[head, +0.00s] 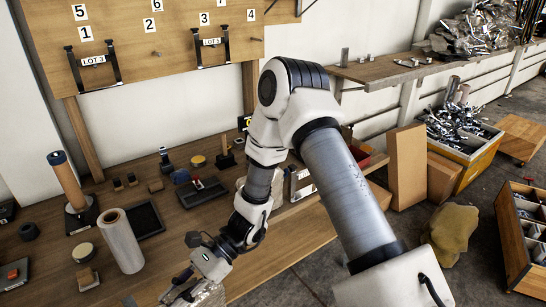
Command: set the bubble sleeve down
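My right arm comes in from the lower right and reaches down over the workbench. Its gripper (186,286) is at the bottom edge, pointing down and left. A pale grey, crinkled thing (208,296), which looks like the bubble sleeve, is right at the fingers and cut off by the frame's lower edge. Whether the fingers are closed on it, and whether it touches the bench, I cannot tell. My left gripper is not in view.
A pegboard (150,45) stands behind. Crates and boxes stand on the floor at right.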

